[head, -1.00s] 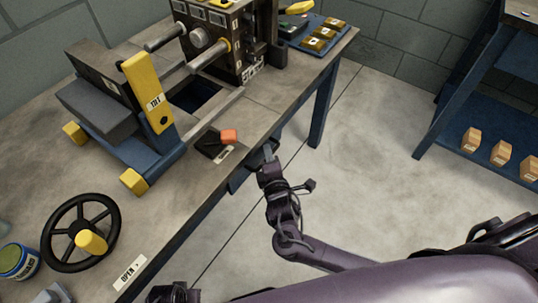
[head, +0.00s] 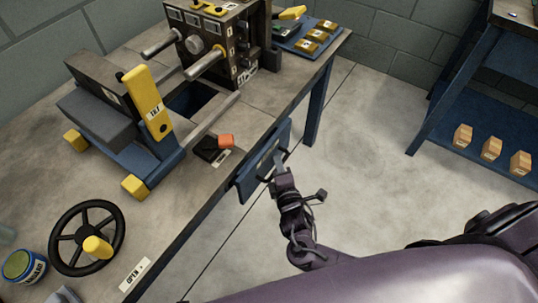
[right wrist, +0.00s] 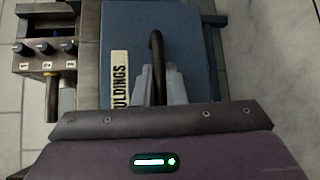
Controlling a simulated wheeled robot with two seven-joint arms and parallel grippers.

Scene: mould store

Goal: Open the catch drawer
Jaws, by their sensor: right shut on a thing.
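The catch drawer's blue front (head: 250,181) stands a little out from the bench's front edge in the head view. In the right wrist view the blue front (right wrist: 198,45) fills the upper middle, with a white label partly reading "ULDINGS" and a dark bar handle (right wrist: 156,45). My right gripper (head: 277,168) is at the drawer front and shut on the handle; its fingers (right wrist: 159,85) flank the bar in the right wrist view. The inside of the drawer cannot be seen. My left gripper is not in view.
The bench (head: 185,215) carries a moulding machine (head: 215,40), a black handwheel (head: 60,240), a small box with an orange button (head: 226,141) and a blue tray (head: 288,42). A blue shelf (head: 490,135) stands right. The floor (head: 370,150) in front is clear.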

